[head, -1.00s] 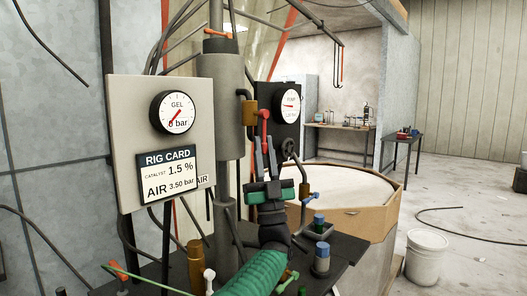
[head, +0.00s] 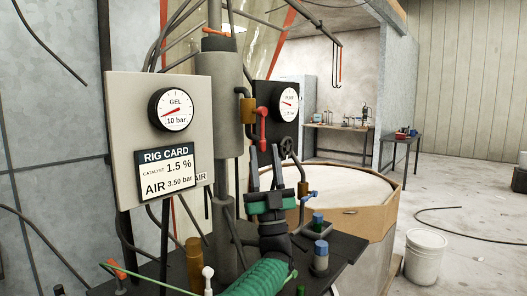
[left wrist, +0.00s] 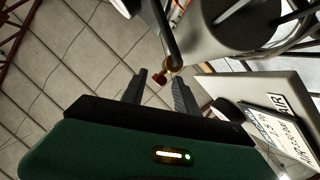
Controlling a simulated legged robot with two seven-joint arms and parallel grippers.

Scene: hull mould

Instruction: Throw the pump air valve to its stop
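The pump air valve is a brass body (head: 249,110) with a red lever (head: 262,126) on the grey column, left of the black pump gauge panel. The lever hangs downward. My left gripper (head: 265,157) is open and upright just below the lever, its fingers apart and empty. In the left wrist view the open fingers (left wrist: 161,92) point toward a brass fitting (left wrist: 174,64) with a red end (left wrist: 159,79), which shows between the tips; contact cannot be told. My right gripper is not in view.
The pump gauge (head: 289,99) is too small to read surely.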

